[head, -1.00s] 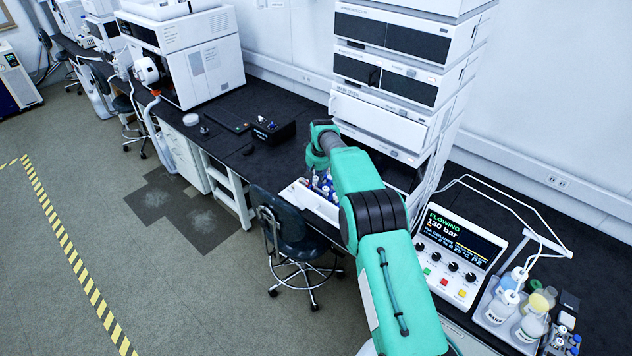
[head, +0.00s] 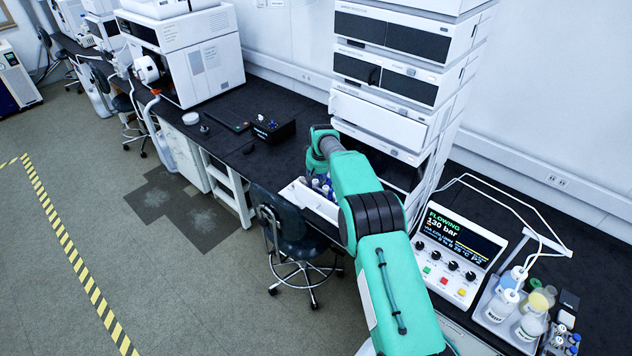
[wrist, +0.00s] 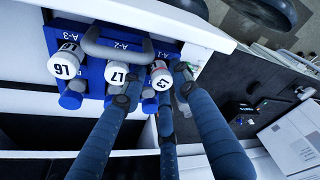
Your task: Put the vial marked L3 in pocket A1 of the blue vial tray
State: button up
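The vial marked L3 (wrist: 161,77) has a white cap and stands upright near the A-1 label of the blue vial tray (wrist: 95,72) in the wrist view. I cannot tell if it is fully seated in that pocket. My gripper (wrist: 157,86) has its dark blue fingers spread around L3, with gaps showing on both sides of its cap. The left finger reaches in between L3 and the vial marked L7 (wrist: 116,74). In the head view my gripper (head: 317,168) is over the white bench tray and hides part of the vials.
The vial marked L6 (wrist: 66,66) stands by the A-3 label. A grey handle-like arch (wrist: 88,45) crosses the tray's labels. The white instrument stack (head: 395,70) rises close behind my arm. A black box (head: 273,129) and a chair (head: 290,225) are nearby.

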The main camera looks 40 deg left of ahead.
jog(key=shift+r, duration=0.1)
jog(key=b+v, duration=0.1)
jog(key=v, duration=1.1)
dwell(0.9)
